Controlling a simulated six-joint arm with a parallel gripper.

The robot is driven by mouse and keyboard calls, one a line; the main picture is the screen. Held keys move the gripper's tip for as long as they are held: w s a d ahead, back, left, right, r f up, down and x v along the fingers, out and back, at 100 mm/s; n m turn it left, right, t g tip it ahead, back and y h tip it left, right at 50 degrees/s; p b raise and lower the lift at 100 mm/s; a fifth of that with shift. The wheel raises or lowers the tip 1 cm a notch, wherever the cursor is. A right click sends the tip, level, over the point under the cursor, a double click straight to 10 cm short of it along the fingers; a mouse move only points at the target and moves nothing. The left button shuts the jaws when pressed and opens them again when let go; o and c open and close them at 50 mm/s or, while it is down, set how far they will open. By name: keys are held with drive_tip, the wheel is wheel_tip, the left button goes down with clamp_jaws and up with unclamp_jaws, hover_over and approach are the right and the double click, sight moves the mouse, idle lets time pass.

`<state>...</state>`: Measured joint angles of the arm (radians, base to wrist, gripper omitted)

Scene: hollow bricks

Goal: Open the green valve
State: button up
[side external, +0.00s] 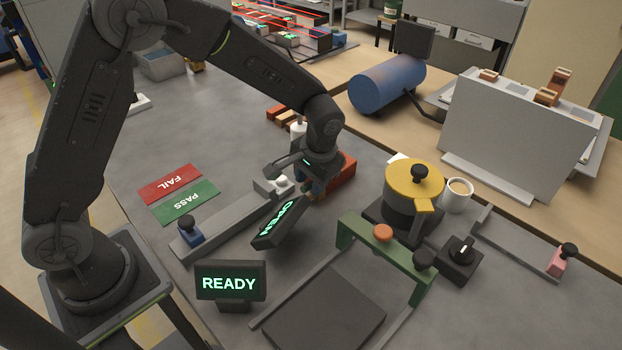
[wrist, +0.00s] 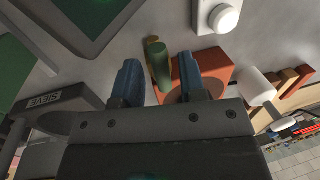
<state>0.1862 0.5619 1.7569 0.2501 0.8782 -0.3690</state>
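The green valve handle (wrist: 160,66) shows in the wrist view as a short green bar with a yellow end, in front of an orange-red block (wrist: 205,70). My gripper (wrist: 160,72) has its two blue fingers on either side of the green handle, with gaps visible on both sides. In the side view my gripper (side external: 316,190) is low beside the orange-red block (side external: 343,170), and the valve handle is mostly hidden there. A tilted dark display (side external: 281,223) in front of the gripper reads OPEN.
A READY display (side external: 230,282) stands at the front. A grey rail with a blue slider (side external: 188,230) is left of the gripper, near a white button (side external: 281,182). A yellow-lidded pot (side external: 412,188), mug (side external: 456,196) and green frame (side external: 360,238) stand to the right.

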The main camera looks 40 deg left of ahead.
drive_tip(key=shift+o, duration=0.2)
wheel_tip(320, 180, up, 14)
drive_tip(key=d, duration=0.2)
drive_tip(key=shift+d+f, duration=0.2)
drive_tip(key=shift+d, duration=0.15)
drive_tip(key=s+a+r+t+h, duration=0.1)
drive_tip(key=s+a+r, duration=0.15)
drive_tip(key=s, duration=0.25)
drive_tip(key=s+a+r+t, duration=0.1)
drive_tip(key=s+a+r, duration=0.1)
drive_tip(key=s+r, duration=0.25)
drive_tip(key=s+a+t, duration=0.1)
drive_tip(key=s, duration=0.5)
drive_tip(key=s+a+f+t+h, duration=0.1)
drive_tip(key=s+t, duration=0.1)
drive_tip(key=s, duration=0.4)
drive_tip(key=shift+s+a+f+t, duration=0.25)
drive_tip(key=shift+a+t, duration=0.05)
drive_tip(key=shift+a, duration=0.05)
